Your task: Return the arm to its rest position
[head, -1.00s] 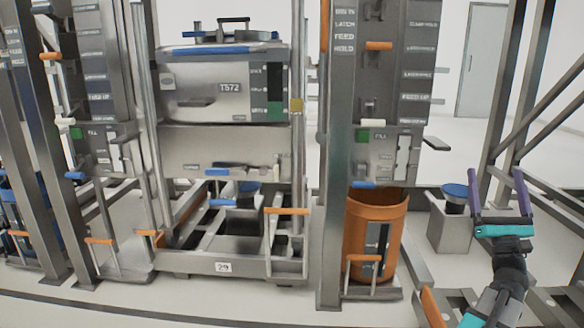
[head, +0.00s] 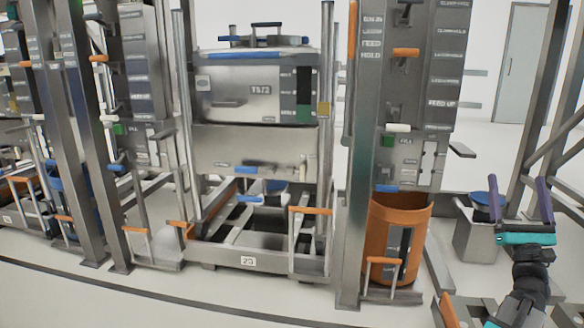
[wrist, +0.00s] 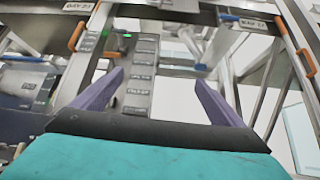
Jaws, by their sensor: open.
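My gripper (head: 522,207) is at the right of the head view, raised on my arm with its two purple fingers pointing up. The fingers are spread apart with nothing between them, and a teal band runs across the gripper's base. In the wrist view my gripper (wrist: 160,92) also shows wide open and empty. Beyond its fingers are a grey panel with label plates (wrist: 139,80) and a small green light.
An orange bin (head: 382,235) stands in the bay left of my gripper. A grey machine (head: 255,95) with a numbered base frame fills the middle. Steel posts (head: 352,200) stand between bays. A grey bin (head: 478,235) is behind my gripper. Pale floor is clear in front.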

